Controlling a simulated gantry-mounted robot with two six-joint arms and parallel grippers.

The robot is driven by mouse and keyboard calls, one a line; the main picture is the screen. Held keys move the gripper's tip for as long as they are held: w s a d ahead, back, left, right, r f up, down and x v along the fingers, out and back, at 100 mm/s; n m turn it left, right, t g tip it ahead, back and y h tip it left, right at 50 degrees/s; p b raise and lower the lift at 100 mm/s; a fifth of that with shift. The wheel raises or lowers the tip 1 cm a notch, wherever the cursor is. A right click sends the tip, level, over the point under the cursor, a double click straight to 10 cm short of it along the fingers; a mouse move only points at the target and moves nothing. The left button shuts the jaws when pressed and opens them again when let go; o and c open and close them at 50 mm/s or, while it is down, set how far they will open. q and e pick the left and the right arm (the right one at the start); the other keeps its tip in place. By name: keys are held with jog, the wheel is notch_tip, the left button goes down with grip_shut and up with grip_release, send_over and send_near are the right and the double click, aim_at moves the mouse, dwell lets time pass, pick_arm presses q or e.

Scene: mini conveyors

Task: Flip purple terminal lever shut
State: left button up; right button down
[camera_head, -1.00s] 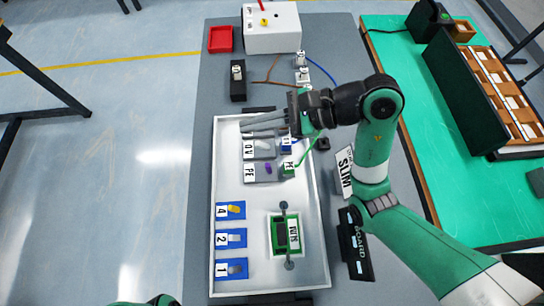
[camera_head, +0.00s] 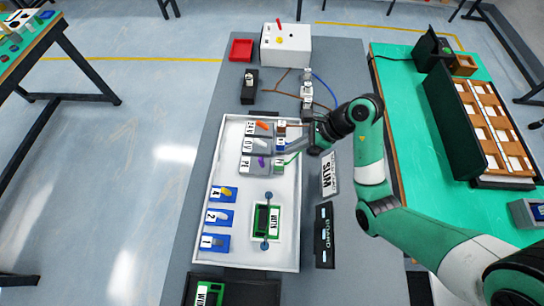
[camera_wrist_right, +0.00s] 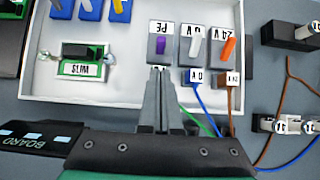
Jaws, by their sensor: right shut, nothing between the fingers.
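The purple lever (camera_head: 262,161) sits on the grey PE terminal (camera_head: 247,163) in the white tray (camera_head: 227,135). In the right wrist view the purple lever (camera_wrist_right: 160,45) looks shorter than the white and orange ones; I cannot tell its exact angle. My right gripper (camera_head: 283,147) reaches in from the right, by the terminals' wire side. In the right wrist view its fingertips (camera_wrist_right: 160,72) are together and empty, just in front of the PE terminal (camera_wrist_right: 152,58), in line with the purple lever. Contact is unclear. My left gripper is out of view.
The 0V terminal with a white lever (camera_wrist_right: 195,44) and the 24V terminal with an orange lever (camera_wrist_right: 229,49) stand beside PE. Green, blue (camera_wrist_right: 206,112) and brown wires run close to the fingers. Blue numbered blocks (camera_head: 220,217) and a green-framed part (camera_head: 265,222) share the tray.

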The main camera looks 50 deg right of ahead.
jog(key=b, duration=0.4)
send_near(264, 162)
jog(key=x, duration=0.4)
jog(key=shift+a+f, duration=0.15)
jog(key=shift+a, duration=0.15)
jog(key=shift+w+a+f, duration=0.2)
jog(key=shift+w+f, duration=0.1)
jog(key=shift+f, duration=0.1)
jog(key=shift+d+r, duration=0.1)
